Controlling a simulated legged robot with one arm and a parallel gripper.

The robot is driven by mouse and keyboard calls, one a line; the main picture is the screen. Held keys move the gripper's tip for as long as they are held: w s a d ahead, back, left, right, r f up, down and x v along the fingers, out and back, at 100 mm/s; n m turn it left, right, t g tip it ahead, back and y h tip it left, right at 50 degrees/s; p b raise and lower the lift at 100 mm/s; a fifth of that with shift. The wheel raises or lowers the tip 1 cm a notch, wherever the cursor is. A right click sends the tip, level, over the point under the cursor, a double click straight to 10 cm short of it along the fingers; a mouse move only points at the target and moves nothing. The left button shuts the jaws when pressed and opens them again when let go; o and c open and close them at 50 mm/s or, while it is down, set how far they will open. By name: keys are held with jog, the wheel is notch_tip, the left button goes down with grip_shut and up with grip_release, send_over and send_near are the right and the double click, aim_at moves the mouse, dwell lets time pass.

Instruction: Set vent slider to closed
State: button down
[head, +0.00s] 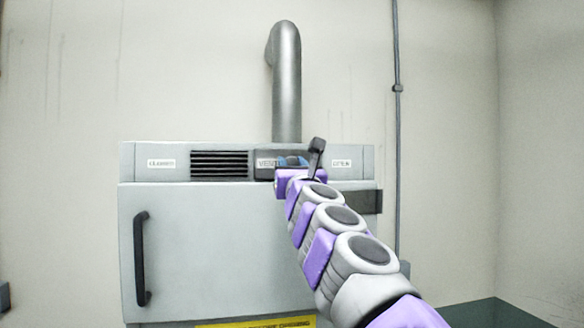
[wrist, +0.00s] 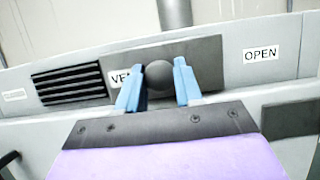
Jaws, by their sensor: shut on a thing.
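The vent slider (wrist: 208,58) is a dark grey plate labelled VENT on the top panel of the grey machine. Its round dark knob (wrist: 158,76) sits between the two blue fingers of my gripper (wrist: 159,85), which is shut on it. In the head view the slider (head: 266,165) is partly hidden by my gripper (head: 293,161). The slider stands right of the black vent slats (head: 219,164), which are uncovered. The CLOSED label (head: 161,163) is at the panel's left end and the OPEN label (head: 341,163) is at its right end, close to the slider.
The machine's door (head: 215,255) has a black vertical handle (head: 141,258) at its left. A metal pipe (head: 287,85) rises from the top. A thin conduit (head: 397,120) runs down the wall at the right. The space in front of the panel's left half is clear.

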jog(key=s+a, duration=0.1)
jog(key=a, duration=0.4)
jog(key=s+a, duration=0.2)
jog(key=a, duration=0.3)
jog(key=s+a, duration=0.1)
jog(key=a, duration=0.4)
jog(key=shift+s+a+r, duration=0.1)
jog(key=shift+s+a, duration=0.1)
jog(key=shift+s, duration=0.05)
jog(key=c, duration=1.1)
grip_release()
jog(key=shift+a, duration=0.1)
jog(key=o, duration=0.3)
jog(key=shift+s+a, duration=0.1)
jog(key=shift+a, duration=0.3)
jog(key=shift+d, duration=0.25)
jog(key=shift+d, duration=0.1)
